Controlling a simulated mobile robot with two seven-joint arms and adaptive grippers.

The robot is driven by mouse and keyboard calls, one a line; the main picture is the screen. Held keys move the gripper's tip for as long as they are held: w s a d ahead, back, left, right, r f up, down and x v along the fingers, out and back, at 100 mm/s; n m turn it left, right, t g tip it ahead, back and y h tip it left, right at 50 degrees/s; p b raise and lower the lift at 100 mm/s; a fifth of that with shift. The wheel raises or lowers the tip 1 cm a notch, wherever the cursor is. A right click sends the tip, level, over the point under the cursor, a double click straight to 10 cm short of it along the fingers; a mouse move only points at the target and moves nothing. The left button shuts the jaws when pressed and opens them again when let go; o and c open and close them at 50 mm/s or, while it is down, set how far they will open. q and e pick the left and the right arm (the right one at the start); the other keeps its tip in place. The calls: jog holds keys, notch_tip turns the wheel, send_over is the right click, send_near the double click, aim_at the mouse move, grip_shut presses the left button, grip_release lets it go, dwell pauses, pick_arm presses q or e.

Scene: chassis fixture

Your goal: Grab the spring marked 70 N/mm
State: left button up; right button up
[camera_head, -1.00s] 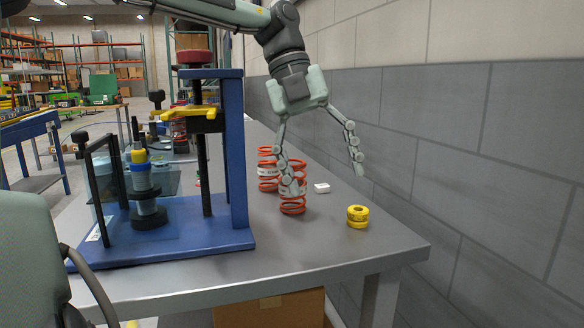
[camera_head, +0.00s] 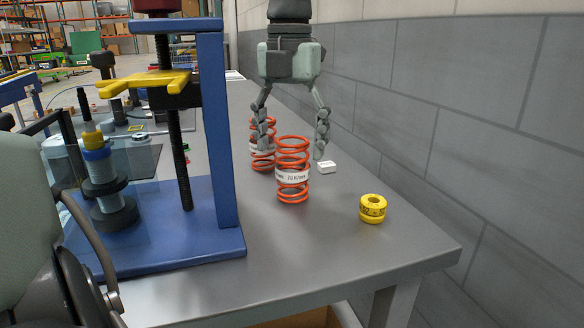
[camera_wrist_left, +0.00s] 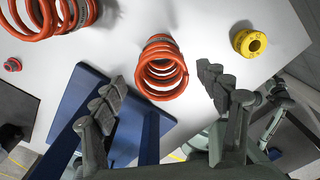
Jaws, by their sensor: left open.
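An orange-red coil spring (camera_head: 293,176) stands upright on the table with a white band that appears to read 70 N/mm. A second orange spring (camera_head: 262,150) stands behind it to the left, its band partly hidden. My left gripper (camera_head: 292,146) is open, pointing down, with its fingers spread above and behind the front spring. Its left finger overlaps the rear spring in the head view. In the left wrist view, an unlabelled-looking spring (camera_wrist_left: 161,69) shows between the open fingers, touching neither. Another spring (camera_wrist_left: 62,14) is cut off at upper left. My right gripper is not in view.
A blue press frame (camera_head: 222,140) stands close on the left. A grey wall (camera_head: 470,130) bounds the right. The table front is clear.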

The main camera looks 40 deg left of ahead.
aim_at(293, 163)
pick_arm(q)
jog(key=f, duration=0.4)
jog(key=shift+w+f, duration=0.15)
jog(key=shift+w, duration=0.2)
jog(key=shift+d, duration=0.1)
jog(key=shift+c, duration=0.5)
jog(key=c, duration=1.5)
